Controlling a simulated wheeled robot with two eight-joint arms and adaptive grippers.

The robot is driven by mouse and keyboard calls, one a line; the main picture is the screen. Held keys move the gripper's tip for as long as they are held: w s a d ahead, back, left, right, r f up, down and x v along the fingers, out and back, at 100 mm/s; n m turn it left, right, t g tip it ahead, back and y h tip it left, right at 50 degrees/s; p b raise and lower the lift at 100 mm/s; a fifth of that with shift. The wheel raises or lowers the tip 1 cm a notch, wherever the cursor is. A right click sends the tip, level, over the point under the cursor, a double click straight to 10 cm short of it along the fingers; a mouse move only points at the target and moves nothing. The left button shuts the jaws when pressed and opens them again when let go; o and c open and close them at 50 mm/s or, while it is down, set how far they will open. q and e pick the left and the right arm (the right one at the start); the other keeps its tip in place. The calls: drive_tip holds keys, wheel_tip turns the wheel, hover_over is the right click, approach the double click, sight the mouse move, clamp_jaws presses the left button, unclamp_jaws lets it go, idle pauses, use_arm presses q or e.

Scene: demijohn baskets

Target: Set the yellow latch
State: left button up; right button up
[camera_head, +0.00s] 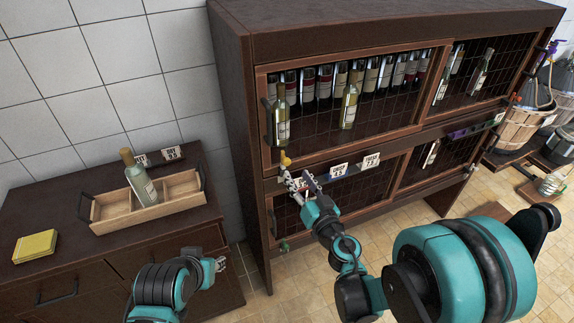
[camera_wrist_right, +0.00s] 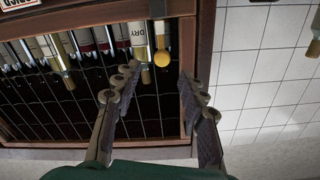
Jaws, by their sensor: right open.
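The yellow latch (camera_head: 286,161) is a small round yellow knob at the left end of the rail between the cabinet's upper and lower doors. In the right wrist view the yellow knob (camera_wrist_right: 162,58) sits just beyond the fingertips, roughly between them in line. My right gripper (camera_head: 298,180) is open in front of the cabinet's left side, just below the knob. Its two spread fingers (camera_wrist_right: 160,84) have nothing between them, and contact with the knob cannot be made out. My left gripper (camera_head: 218,264) is low near the sideboard, mostly hidden behind its own arm; its fingers are unclear.
The dark cabinet (camera_head: 240,110) holds several bottles behind mesh doors, with price tags (camera_head: 338,170) on the rail. The sideboard (camera_head: 60,215) carries a wooden crate (camera_head: 180,208) with a bottle and a yellow block (camera_head: 35,246). Basketed demijohns (camera_head: 525,122) stand at far right.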

sight(288, 164)
drive_tip(key=b+x, duration=0.1)
drive_tip(key=x, duration=0.6)
drive_tip(key=shift+w+a+f, duration=0.15)
drive_tip(key=shift+w+a, duration=0.15)
drive_tip(key=shift+c, duration=0.4)
clamp_jaws()
